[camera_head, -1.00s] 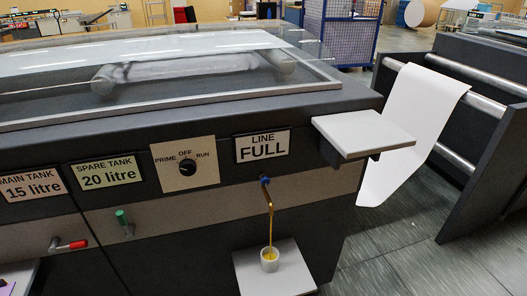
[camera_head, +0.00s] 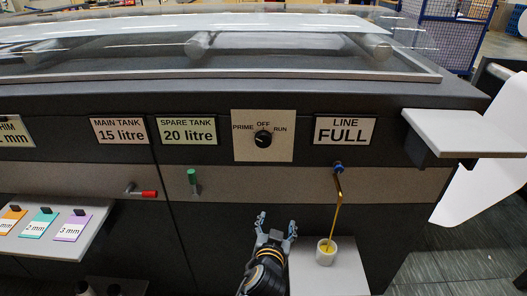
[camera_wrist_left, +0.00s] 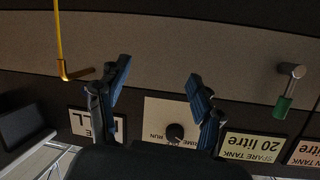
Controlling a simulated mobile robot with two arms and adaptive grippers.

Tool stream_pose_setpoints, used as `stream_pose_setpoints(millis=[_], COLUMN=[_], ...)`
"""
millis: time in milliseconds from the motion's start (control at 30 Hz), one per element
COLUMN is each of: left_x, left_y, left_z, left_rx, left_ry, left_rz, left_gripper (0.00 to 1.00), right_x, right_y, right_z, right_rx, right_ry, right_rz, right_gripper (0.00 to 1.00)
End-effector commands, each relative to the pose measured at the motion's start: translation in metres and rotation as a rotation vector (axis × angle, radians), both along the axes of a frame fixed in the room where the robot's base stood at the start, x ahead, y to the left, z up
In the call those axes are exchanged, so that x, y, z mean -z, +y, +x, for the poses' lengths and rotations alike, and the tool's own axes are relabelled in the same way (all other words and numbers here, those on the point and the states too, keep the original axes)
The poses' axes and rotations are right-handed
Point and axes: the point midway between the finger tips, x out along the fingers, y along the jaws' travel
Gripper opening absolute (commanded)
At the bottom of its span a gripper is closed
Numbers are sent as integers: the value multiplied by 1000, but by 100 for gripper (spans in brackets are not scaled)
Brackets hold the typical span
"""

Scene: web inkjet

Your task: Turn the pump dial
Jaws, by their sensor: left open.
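The pump dial (camera_head: 263,139) is a round black knob on a cream plate (camera_head: 244,151) marked PRIME, OFF and RUN. Its pointer is too small to read surely. My left gripper (camera_head: 277,222) is open and empty, below the dial and apart from it, in front of the dark machine front. In the left wrist view, which is upside down, the dial (camera_wrist_left: 175,132) shows beyond the open fingers (camera_wrist_left: 158,85), partly beside the right finger. My right gripper is in neither view.
A LINE FULL sign (camera_head: 345,131) is right of the dial. Below it a bent brass pipe (camera_head: 338,205) drops into a white cup (camera_head: 325,257) on a shelf (camera_head: 345,275). A green-handled valve (camera_head: 194,182) and red-handled valve (camera_head: 143,193) stick out left. A grey ledge (camera_head: 465,130) juts out right.

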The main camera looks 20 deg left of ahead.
Motion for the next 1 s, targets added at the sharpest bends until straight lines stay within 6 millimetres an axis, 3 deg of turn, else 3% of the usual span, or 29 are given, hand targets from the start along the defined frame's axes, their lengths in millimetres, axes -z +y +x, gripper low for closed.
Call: stream_pose_setpoints(millis=[33,100,200,300,533,1000], left_x=[-43,-91,-137,-161,-170,-169], left_y=[5,14,25,32,40,66], left_z=[2,-2,-12,-18,-1,90], left_rx=[-37,-86,-137,-166,-174,-172], left_ry=[-89,-183,-277,-327,-342,-339], left_rz=[-25,-57,-95,-116,-119,-120], left_gripper=[66,66,66,66,66,66], right_x=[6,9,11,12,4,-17], right_y=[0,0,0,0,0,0], right_z=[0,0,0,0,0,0], right_rx=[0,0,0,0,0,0], right_ry=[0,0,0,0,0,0], right_rz=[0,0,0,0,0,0], right_gripper=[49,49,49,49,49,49])
